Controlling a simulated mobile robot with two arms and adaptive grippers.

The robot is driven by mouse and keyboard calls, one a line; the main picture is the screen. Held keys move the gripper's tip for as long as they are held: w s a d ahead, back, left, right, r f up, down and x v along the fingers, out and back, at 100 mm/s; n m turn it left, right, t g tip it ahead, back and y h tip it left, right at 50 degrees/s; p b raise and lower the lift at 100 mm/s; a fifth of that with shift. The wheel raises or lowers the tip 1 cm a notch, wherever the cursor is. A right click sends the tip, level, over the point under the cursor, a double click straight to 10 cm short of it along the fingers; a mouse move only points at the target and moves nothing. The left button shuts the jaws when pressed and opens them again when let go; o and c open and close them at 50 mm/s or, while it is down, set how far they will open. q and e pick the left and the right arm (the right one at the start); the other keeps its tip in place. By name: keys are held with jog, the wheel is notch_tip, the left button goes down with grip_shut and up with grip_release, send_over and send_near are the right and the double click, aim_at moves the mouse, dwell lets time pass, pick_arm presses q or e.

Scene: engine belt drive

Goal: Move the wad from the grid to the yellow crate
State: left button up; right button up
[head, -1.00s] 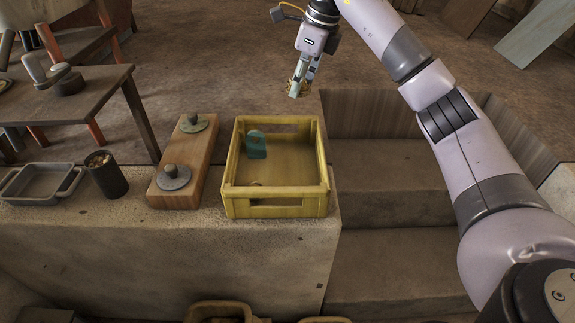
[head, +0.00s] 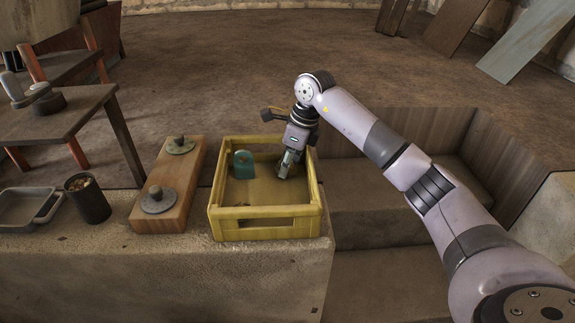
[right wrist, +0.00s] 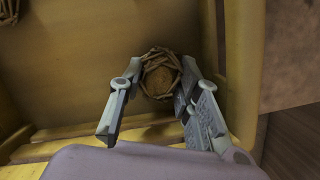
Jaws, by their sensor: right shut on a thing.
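The wad (right wrist: 160,76) is a round brown tangle of twig-like strands. My right gripper (right wrist: 160,72) is shut on it, as the right wrist view shows. In the head view my right gripper (head: 287,172) points down inside the yellow crate (head: 266,225), near its right side, and the wad is hard to make out there. I cannot tell whether the wad touches the crate floor. I see no grid that I can make out, and my left gripper is out of view.
A teal piece (head: 244,165) stands in the crate at the left. Another brown tangle (right wrist: 8,12) shows at the wrist view's corner. Left of the crate are a wooden block (head: 172,190) with two knobbed discs, a dark cup (head: 90,198) and a grey tray (head: 25,208). Steps drop away right.

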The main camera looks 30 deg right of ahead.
jog(key=shift+f, duration=0.1)
jog(key=o, duration=0.6)
jog(key=shift+c, duration=0.2)
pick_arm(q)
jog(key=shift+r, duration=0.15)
pick_arm(e)
jog(key=shift+r, duration=0.3)
pick_arm(q)
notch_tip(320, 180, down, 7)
jog(key=p, duration=0.1)
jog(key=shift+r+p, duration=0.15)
jog(key=shift+p, duration=0.25)
pick_arm(e)
jog(key=v, duration=1.1)
jog(key=shift+s+r, duration=0.15)
jog(key=shift+r, duration=0.15)
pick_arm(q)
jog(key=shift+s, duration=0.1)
pick_arm(e)
jog(key=shift+d, duration=0.1)
